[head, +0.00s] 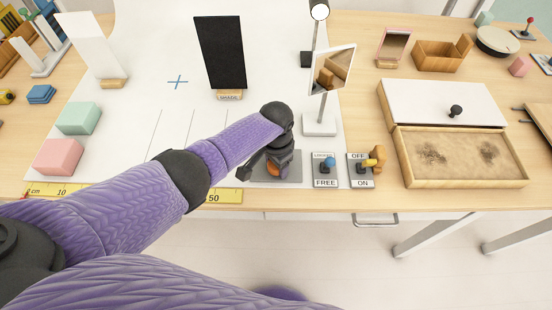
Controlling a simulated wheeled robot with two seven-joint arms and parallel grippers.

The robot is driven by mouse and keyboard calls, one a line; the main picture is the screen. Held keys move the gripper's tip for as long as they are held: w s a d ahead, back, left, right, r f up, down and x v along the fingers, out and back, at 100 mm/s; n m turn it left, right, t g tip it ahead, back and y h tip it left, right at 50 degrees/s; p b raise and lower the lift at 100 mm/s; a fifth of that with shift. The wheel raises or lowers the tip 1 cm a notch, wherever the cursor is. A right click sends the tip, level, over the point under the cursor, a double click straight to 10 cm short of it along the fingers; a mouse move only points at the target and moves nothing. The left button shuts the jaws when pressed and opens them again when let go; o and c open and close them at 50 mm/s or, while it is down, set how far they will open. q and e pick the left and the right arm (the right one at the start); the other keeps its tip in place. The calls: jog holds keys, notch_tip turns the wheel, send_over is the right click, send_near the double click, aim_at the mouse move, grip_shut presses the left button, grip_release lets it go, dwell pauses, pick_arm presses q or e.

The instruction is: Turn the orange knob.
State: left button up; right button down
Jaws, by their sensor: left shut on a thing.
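The orange knob (274,171) sits on a grey base plate (291,167) near the table's front edge. Only a small part of the knob shows under my gripper. My left gripper (272,163) reaches in from the left, points down and is shut on the knob. The arm and wrist hide most of the knob, so its turned angle cannot be read. My right gripper is not in view.
A mirror stand (319,124) rises behind. A sand box (459,158) stands right. Pink (58,157) and green (78,118) blocks lie left.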

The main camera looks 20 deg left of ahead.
pick_arm(q)
jog(key=n+p, duration=0.1)
jog(key=n, duration=0.2)
jog(key=shift+r+n, duration=0.1)
jog(key=shift+n, duration=0.2)
jog(key=shift+n+p, duration=0.35)
jog(key=shift+n, duration=1.05)
jog(key=shift+w, duration=0.1)
jog(key=o, duration=1.3)
notch_tip(320, 180, up, 10)
jog(key=p, duration=0.7)
